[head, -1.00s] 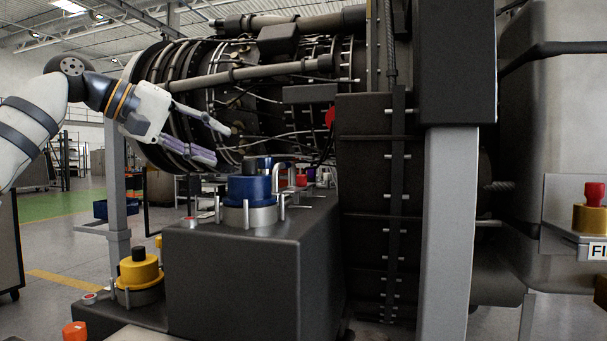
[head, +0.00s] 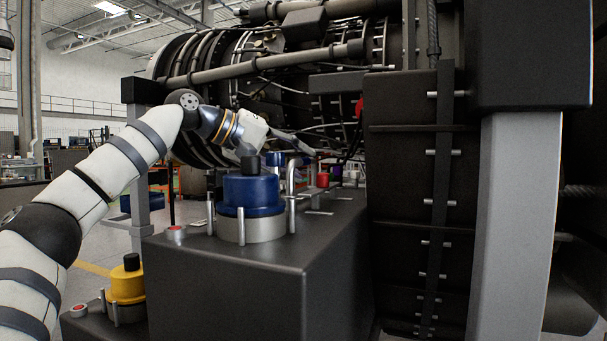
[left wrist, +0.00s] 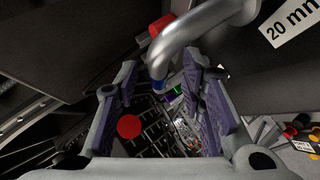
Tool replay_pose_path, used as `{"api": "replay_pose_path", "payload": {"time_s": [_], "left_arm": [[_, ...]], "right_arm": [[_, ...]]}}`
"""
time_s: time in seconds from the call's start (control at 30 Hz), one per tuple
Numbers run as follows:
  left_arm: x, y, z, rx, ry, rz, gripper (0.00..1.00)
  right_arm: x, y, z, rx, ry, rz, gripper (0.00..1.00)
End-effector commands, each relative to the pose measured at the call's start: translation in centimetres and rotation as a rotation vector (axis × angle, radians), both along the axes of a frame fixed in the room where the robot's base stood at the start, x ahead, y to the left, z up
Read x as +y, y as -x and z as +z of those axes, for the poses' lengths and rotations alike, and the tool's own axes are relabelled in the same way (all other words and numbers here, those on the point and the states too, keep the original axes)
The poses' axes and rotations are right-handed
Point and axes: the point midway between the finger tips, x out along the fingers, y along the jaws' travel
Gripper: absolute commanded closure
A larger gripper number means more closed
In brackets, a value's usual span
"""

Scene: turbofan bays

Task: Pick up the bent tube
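The bent tube (left wrist: 195,32) is a shiny silver pipe with a curved elbow and a blue band at its lower end. In the left wrist view it enters from the top, and its end lies at the upper part of the gap between my fingers. In the head view a silver bent tube (head: 291,176) stands on the dark block, behind the blue-capped fitting. My left gripper (left wrist: 162,90) is open, with a finger on each side and nothing clasped. My right gripper is not in view.
A blue-capped fitting (head: 251,193) with upright pins stands on the dark block (head: 240,270). A yellow-capped fitting (head: 126,283) sits lower left. A red cap (head: 322,180) is near the tube. The engine (head: 270,85) hangs behind; a grey post (head: 515,220) stands right.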

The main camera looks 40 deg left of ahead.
Motion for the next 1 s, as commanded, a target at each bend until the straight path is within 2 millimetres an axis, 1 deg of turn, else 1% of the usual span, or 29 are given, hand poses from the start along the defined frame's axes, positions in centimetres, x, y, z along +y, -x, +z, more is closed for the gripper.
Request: {"api": "replay_pose_path", "payload": {"time_s": [0.03,0.1,0.3,0.33,0.37,0.4,0.47,0.5,0.83,0.93,1.0], "left_arm": [[-0.3,-0.6,-0.3,0.001,-0.001,-0.002,0.64],[-0.5,-1.1,-0.4,-0.002,-0.001,0.0,0.64],[-0.5,-1.2,-0.4,-0.003,0.0,0.0,0.64],[-0.5,-1.2,-0.4,-0.003,0.0,0.0,0.68],[-0.5,-1.2,-0.4,-0.003,0.0,0.0,0.75],[-0.5,-1.2,-0.4,-0.003,0.0,0.0,0.84],[-0.5,-1.1,-0.4,-0.003,0.0,0.0,0.98],[-0.5,-1.1,-0.4,-0.002,-0.001,0.001,1.0],[-0.5,-1.2,-0.3,-0.003,-0.002,0.0,1.0],[-0.6,-1.2,0.5,-0.003,-0.001,-0.001,1.0],[-0.6,-1.2,1.7,-0.005,0.0,-0.001,1.0]], "right_arm": [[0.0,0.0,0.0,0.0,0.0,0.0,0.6],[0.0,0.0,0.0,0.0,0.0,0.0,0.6],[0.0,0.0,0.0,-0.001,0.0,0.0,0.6],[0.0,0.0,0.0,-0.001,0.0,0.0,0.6],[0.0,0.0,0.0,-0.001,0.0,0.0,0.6],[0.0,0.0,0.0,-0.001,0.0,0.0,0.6],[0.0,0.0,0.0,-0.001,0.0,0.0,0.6],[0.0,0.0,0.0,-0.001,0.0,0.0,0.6],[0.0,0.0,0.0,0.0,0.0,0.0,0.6],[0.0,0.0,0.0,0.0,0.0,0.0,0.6],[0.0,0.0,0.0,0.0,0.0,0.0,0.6]]}}
